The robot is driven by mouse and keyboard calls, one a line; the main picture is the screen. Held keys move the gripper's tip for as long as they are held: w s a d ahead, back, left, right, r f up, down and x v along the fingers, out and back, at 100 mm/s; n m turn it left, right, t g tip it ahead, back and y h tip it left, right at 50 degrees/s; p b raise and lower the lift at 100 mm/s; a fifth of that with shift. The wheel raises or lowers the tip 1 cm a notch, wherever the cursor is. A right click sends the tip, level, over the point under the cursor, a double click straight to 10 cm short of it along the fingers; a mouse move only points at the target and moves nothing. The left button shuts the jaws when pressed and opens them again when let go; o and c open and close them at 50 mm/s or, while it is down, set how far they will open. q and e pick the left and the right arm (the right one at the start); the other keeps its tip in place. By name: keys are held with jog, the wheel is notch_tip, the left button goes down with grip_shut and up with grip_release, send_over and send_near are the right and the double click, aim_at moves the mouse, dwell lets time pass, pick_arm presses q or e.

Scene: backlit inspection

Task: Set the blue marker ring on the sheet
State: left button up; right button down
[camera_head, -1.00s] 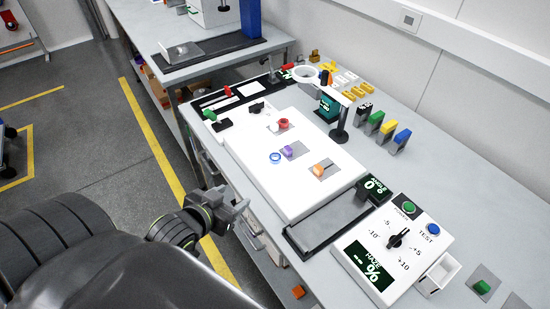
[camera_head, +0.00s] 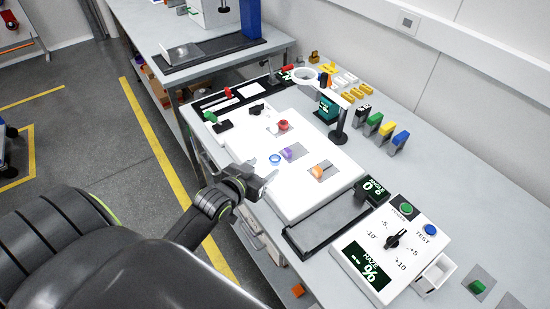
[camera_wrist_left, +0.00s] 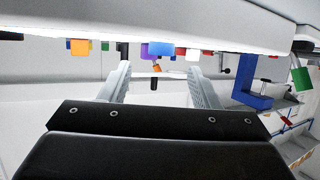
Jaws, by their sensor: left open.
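The blue marker ring (camera_head: 275,159) lies flat on the white light panel (camera_head: 270,196), just left of a purple piece (camera_head: 287,154). The ring also shows near the top middle of the left wrist view (camera_wrist_left: 159,48). Small grey sheets lie under the purple piece and the orange piece (camera_head: 318,171). I cannot tell which sheet the task means. My left gripper (camera_head: 261,186) is open and empty, at the panel's near left edge, short of the ring. In the left wrist view its two fingers (camera_wrist_left: 159,78) stand apart with the ring beyond them. My right gripper is not in view.
A red piece (camera_head: 283,125) sits farther back on the panel. A magnifier post (camera_head: 339,128) stands at its right edge. A dark-framed tray (camera_head: 327,222) and a white haze meter (camera_head: 393,245) are to the right. Several coloured blocks stand behind.

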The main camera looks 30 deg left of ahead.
aim_at(275, 158)
pick_arm(q)
jog(key=shift+w+f, duration=0.15)
jog(key=shift+w, duration=0.55)
jog(key=shift+p+x, duration=0.85)
jog(key=shift+x, duration=1.5)
jog(key=c, duration=1.1)
jog(key=shift+c, duration=0.2)
